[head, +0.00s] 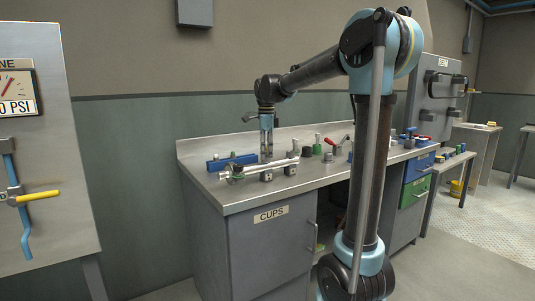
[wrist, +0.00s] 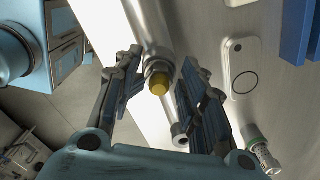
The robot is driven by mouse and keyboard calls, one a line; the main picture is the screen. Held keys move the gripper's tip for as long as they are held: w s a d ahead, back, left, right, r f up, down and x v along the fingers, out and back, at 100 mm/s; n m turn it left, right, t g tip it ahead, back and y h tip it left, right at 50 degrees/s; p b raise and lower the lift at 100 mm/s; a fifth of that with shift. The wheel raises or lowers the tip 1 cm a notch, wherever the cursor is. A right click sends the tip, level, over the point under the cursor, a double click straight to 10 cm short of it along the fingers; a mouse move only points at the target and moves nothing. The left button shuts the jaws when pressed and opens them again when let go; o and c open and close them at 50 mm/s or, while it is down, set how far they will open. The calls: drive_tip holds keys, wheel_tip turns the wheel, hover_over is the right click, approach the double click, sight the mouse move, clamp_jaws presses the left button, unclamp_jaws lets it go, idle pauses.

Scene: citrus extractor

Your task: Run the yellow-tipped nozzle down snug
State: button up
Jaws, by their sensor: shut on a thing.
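The yellow-tipped nozzle (wrist: 159,84) shows in the wrist view as a yellow end in a grey metal collar, on a silver metal tube (wrist: 148,25). My gripper (wrist: 160,80) has one finger on each side of it and is shut on it. In the head view, my gripper (head: 266,156) points down at the metal tube (head: 245,171), which lies along the bench near its left front. The yellow tip cannot be made out in the head view. How far the nozzle is seated is not visible.
The tube rests above the grey bench (head: 215,188) on small dark blocks (head: 267,177). A blue bar (head: 232,162) lies behind it. Green and red-handled items (head: 329,143) stand to the right. A smaller metal fitting (wrist: 180,137) sits near my right finger in the wrist view.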

drive_tip(key=shift+w+a, duration=0.1)
drive_tip(key=shift+a, duration=0.05)
drive_tip(key=shift+m, duration=0.9)
drive_tip(key=shift+m, duration=0.8)
drive_tip(key=shift+c, duration=0.2)
drive_tip(key=shift+a+m, duration=0.1)
drive_tip(key=shift+m, duration=0.8)
drive_tip(key=shift+c, duration=0.3)
